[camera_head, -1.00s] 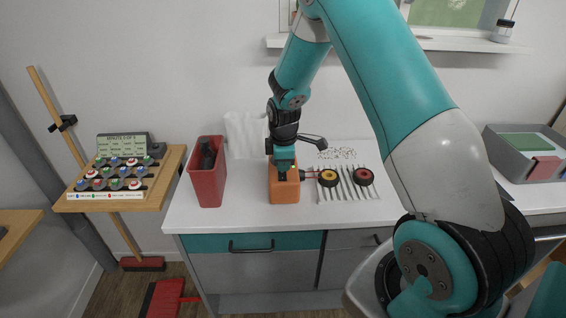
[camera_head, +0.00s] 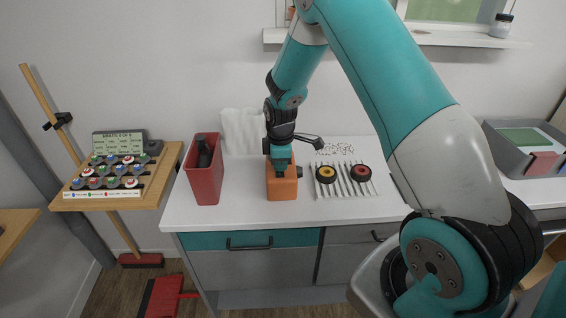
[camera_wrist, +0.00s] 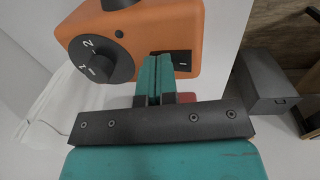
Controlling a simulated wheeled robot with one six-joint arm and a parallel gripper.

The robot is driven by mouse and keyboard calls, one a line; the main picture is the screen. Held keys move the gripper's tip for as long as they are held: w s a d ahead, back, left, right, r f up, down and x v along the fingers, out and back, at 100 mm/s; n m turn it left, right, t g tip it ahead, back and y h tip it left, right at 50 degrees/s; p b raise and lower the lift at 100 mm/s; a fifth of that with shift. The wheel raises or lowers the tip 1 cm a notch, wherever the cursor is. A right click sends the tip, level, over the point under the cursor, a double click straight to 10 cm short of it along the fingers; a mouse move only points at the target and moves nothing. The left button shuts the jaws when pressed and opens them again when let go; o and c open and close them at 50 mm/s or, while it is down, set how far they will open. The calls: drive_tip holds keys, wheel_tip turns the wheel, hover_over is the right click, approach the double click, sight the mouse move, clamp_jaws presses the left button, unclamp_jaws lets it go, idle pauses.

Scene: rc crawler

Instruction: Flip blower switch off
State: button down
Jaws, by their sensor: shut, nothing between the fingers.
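The blower is an orange box (camera_head: 283,188) on the white counter, left of the wheels. In the wrist view the orange box (camera_wrist: 190,22) fills the top, with a black numbered dial (camera_wrist: 100,60) on one side. A black rocker switch (camera_wrist: 183,62) with a white line mark sits on the face by my fingertips. My gripper (camera_wrist: 158,62) is shut and empty, its teal fingers together just left of the switch, partly over its edge. Whether they touch it I cannot tell. In the head view my gripper (camera_head: 282,168) points down at the box and hides part of it.
A red bin (camera_head: 204,182) stands left of the box on the counter (camera_head: 240,215). Right of it, a yellow-hub wheel (camera_head: 325,174) and a red-hub wheel (camera_head: 361,174) lie on a striped rack. A grey tray (camera_head: 510,165) is at far right.

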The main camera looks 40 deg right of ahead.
sight(281, 174)
drive_tip(key=shift+s+a+f, duration=0.1)
drive_tip(key=shift+s+f, duration=0.05)
drive_tip(key=shift+s, duration=0.05)
drive_tip(key=shift+s+a, duration=0.3)
drive_tip(key=shift+s, duration=0.25)
drive_tip(key=shift+r, duration=0.2)
drive_tip(key=r+p, duration=0.4)
drive_tip(key=shift+s+a+r, duration=0.15)
drive_tip(key=shift+a+r, duration=0.05)
drive_tip(key=shift+r, duration=0.2)
wheel_tip(281, 174, up, 9)
drive_tip(key=s+b, duration=0.1)
drive_tip(key=b, duration=0.2)
drive_tip(key=shift+a, duration=0.25)
drive_tip(key=shift+b, duration=0.4)
